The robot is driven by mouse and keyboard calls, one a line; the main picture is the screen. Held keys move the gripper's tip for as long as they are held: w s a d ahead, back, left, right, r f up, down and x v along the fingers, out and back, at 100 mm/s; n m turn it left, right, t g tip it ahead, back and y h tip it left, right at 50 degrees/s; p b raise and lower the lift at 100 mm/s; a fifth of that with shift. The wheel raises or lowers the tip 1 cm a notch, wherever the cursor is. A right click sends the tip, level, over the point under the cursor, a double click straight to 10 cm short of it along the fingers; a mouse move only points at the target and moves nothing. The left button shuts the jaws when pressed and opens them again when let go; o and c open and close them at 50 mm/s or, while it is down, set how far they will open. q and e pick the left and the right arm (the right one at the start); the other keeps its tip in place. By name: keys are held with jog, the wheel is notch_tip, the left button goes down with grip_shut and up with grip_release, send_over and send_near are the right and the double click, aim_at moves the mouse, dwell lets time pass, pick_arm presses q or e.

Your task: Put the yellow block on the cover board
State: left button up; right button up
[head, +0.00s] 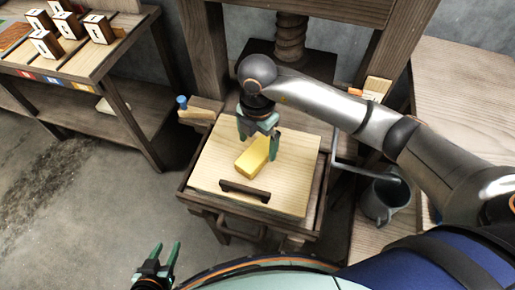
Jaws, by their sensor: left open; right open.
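The yellow block (252,158) rests on the pale wooden cover board (218,152), near its middle. The cover board lies on top of a dark wooden stand and has a dark bar handle (245,190) near its front edge. My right gripper (258,154) is above the block and just behind it, with green fingers spread apart; one finger reaches down beside the block's right side. Whether a finger touches the block I cannot tell. My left gripper (166,255) is open and empty at the lower left, over the floor, away from the board.
A wooden press frame with a screw (290,38) stands behind the board. A grey metal jug (385,197) is at the right, near a wooden table (460,90). A shelf table (75,62) with several dark-and-white blocks stands at the upper left. The floor at left is clear.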

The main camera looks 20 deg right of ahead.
aim_at(257, 152)
notch_tip(257, 152, up, 8)
dwell(0.5)
